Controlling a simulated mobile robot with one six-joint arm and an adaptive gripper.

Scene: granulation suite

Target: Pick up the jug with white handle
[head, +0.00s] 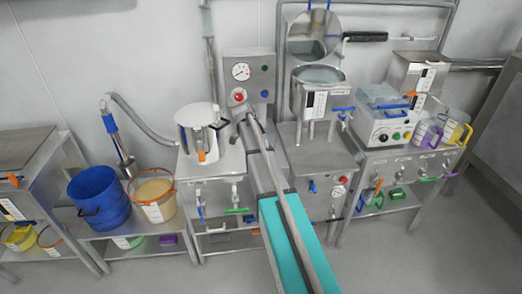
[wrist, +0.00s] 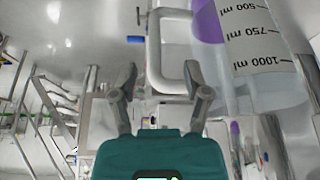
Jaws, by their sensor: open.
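In the wrist view, a large see-through jug (wrist: 268,88) with black volume marks up to 1000 ml and a purple patch fills the upper right. Its white looped handle (wrist: 154,55) reaches left from the body. My gripper (wrist: 160,82) is open, with one finger to each side of the handle's lower part in the picture. I cannot tell whether the fingers touch it or how deep it sits between them. In the head view, a jug with purple on it (head: 426,133) stands at the far right; its handle is unclear. My gripper cannot be made out there.
A yellow-handled jug (head: 459,135) stands close to the purple-marked one. A white instrument box (head: 384,122) is to their left. A blue bucket (head: 98,197), an orange-rimmed bucket (head: 153,200) and a steel pot (head: 200,132) stand further left. Grey floor (head: 425,250) is clear at lower right.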

